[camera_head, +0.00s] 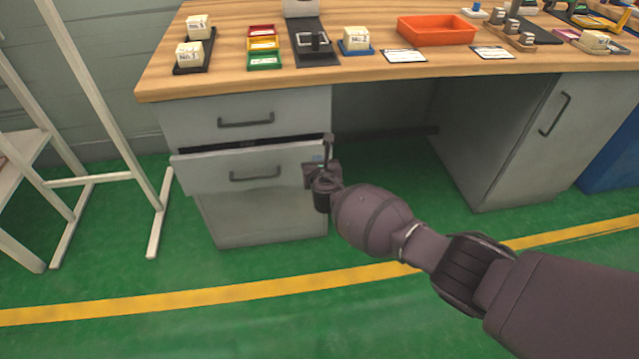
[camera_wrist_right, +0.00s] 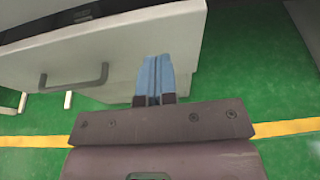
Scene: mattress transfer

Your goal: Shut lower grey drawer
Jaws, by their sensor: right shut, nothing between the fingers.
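The lower grey drawer (camera_head: 220,172) under the desk's left side stands a little way out, with a dark gap along its top edge. Its dark handle (camera_head: 255,174) is in the middle of its front. My right gripper (camera_head: 325,148) is at the right end of the drawer front. In the right wrist view, the drawer front (camera_wrist_right: 130,50) fills the upper left, and my shut blue fingertips (camera_wrist_right: 155,75) are by its lower right part, empty. I cannot tell whether they touch it. My left gripper is not in view.
The upper drawer (camera_head: 250,108) above is shut. The wooden desktop (camera_head: 370,72) bears an orange tray (camera_head: 435,30) and small boxes. A grey cabinet (camera_head: 520,135) stands at the right. A white frame (camera_head: 110,110) stands at the left. Green floor in front is clear.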

